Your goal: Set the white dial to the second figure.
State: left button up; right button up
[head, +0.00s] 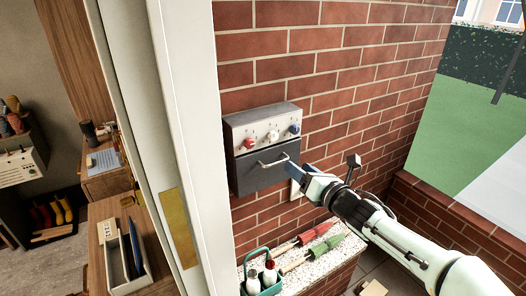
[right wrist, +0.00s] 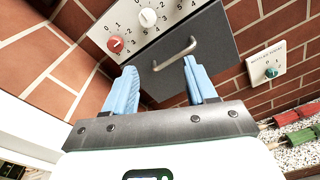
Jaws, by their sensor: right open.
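A control box hangs on the brick wall, with a pale panel (head: 262,122) above a dark grey door. The white dial (head: 272,135) sits in the middle of the panel, between a red dial (head: 249,144) and a blue dial (head: 295,129). In the right wrist view the white dial (right wrist: 148,17) is near the top edge, with figures around it; its pointer is too small to read. My right gripper (head: 296,170) is open and empty, below and right of the dial, near the door handle (right wrist: 175,54). My left gripper is not in view.
A white plate with a green knob (right wrist: 271,72) is on the wall right of the box. Below, a speckled ledge (head: 312,262) holds red and green tools and a green caddy (head: 262,284) with bottles. A white door frame (head: 180,120) stands left.

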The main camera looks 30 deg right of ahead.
aim_at(275, 137)
jog(key=w+r+p, duration=0.1)
jog(key=w, duration=0.3)
jog(key=w+r+n+p, duration=0.1)
jog(key=w, duration=0.3)
jog(key=w+r+n+p, duration=0.1)
jog(key=w, duration=0.3)
jog(key=shift+w+a+r+t+p, duration=0.15)
jog(key=shift+a+t+p, duration=0.15)
jog(key=shift+a+p, duration=0.1)
grip_shut()
